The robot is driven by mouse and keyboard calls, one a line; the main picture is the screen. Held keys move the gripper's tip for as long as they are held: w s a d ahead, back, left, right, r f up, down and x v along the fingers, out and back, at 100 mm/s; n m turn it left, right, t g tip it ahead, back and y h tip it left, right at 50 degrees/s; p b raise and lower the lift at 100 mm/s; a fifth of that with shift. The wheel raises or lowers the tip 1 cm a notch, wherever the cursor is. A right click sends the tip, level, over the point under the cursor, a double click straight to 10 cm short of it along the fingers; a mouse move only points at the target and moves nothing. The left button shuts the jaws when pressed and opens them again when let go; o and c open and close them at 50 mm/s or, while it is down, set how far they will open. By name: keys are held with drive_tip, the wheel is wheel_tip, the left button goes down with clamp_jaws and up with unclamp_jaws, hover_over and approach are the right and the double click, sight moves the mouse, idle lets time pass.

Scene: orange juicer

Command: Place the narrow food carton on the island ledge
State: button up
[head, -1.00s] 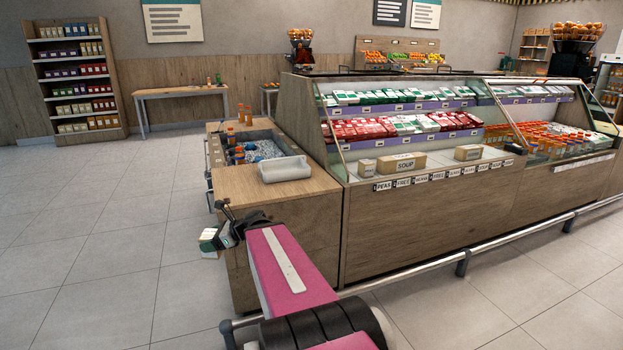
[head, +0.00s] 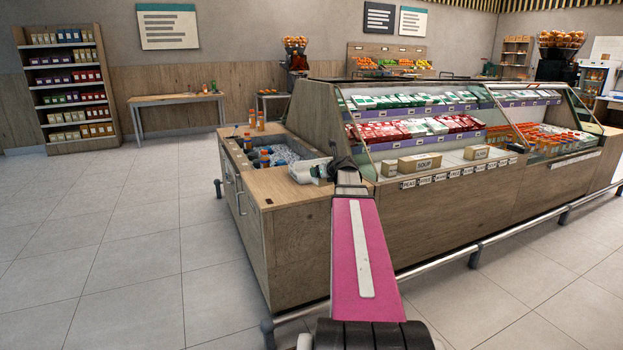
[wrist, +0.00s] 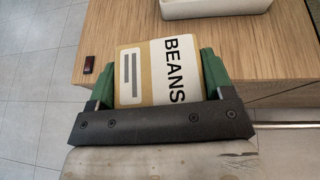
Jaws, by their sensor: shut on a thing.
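A tan and white food carton (wrist: 160,75) lettered BEANS sits between the green fingers of my gripper (wrist: 158,85) in the wrist view. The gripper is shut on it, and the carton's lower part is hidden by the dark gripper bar. The island's front ledge (head: 440,167) runs under the glass display, to the right of my gripper. It bears a SOUP carton (head: 420,163) and smaller cartons.
The pale tray (wrist: 205,8) rests on the wooden counter top (wrist: 130,25). A small dark red piece (wrist: 89,64) is near that counter's edge. Bottles (head: 256,122) stand by the sunken bin. A metal rail (head: 430,262) runs low along the island. Floor at left is clear.

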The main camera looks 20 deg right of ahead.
drive_tip(key=shift+m+h, duration=0.5)
drive_tip(key=d+r, duration=0.1)
drive_tip(key=w+d+r, duration=0.1)
drive_tip(key=d, duration=0.1)
drive_tip(key=shift+d+r, duration=0.15)
drive_tip(key=shift+r, duration=0.05)
drive_tip(key=x, duration=0.4)
drive_tip(key=f+x, duration=0.1)
drive_tip(key=x, duration=0.4)
drive_tip(key=d+x, duration=0.1)
drive_tip(key=x, duration=0.3)
drive_tip(key=shift+d+f, duration=0.1)
drive_tip(key=shift+f, duration=2.15)
drive_tip(key=shift+f, duration=0.1)
drive_tip(key=o, duration=1)
